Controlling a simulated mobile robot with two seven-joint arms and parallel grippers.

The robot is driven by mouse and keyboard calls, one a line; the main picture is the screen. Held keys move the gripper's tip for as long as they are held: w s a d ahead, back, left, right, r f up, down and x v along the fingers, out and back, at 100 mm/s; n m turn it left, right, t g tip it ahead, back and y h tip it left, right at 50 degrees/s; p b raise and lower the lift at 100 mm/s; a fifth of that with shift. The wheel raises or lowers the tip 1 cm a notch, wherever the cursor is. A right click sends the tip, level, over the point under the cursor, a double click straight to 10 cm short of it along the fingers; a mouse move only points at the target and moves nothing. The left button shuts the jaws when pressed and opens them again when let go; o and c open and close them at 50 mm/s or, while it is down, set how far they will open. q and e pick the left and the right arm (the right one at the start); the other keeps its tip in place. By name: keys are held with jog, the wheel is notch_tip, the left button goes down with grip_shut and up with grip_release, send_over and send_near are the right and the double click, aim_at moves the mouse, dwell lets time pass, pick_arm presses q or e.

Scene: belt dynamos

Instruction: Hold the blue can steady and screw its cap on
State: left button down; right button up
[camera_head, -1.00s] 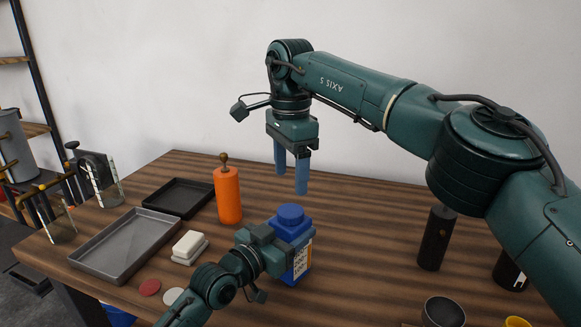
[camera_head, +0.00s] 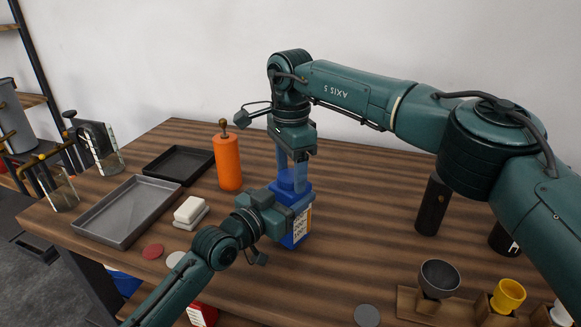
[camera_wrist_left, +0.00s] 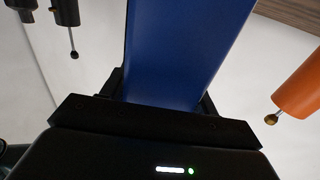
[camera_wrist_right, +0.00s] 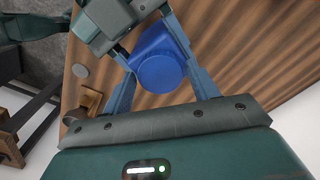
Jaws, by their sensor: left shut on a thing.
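The blue can (camera_head: 301,228) stands upright on the table with a white measuring label on its side. My left gripper (camera_head: 283,217) is shut on its body; in the left wrist view the blue can (camera_wrist_left: 180,55) fills the space between the jaws. The round blue cap (camera_wrist_right: 160,73) is on top of the can; whether it is threaded on cannot be told. My right gripper (camera_head: 293,178) points down over the cap. In the right wrist view its fingers (camera_wrist_right: 160,88) are spread on either side of the cap, with gaps visible. In the head view the fingers partly hide the cap.
An orange bottle (camera_head: 228,163) stands behind the can to the left. A grey tray (camera_head: 88,232), a black tray (camera_head: 150,167) and a white block (camera_head: 190,209) lie left. A dark cylinder (camera_head: 432,206) stands right; a bowl (camera_head: 439,275) and yellow cup (camera_head: 508,294) are at front right.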

jog(key=c, duration=0.8)
jog(key=m, duration=1.1)
jog(key=shift+m, duration=0.3)
jog(key=m, duration=1.3)
jog(key=o, duration=1.1)
notch_tip(320, 180, up, 12)
jog(key=shift+f, duration=0.1)
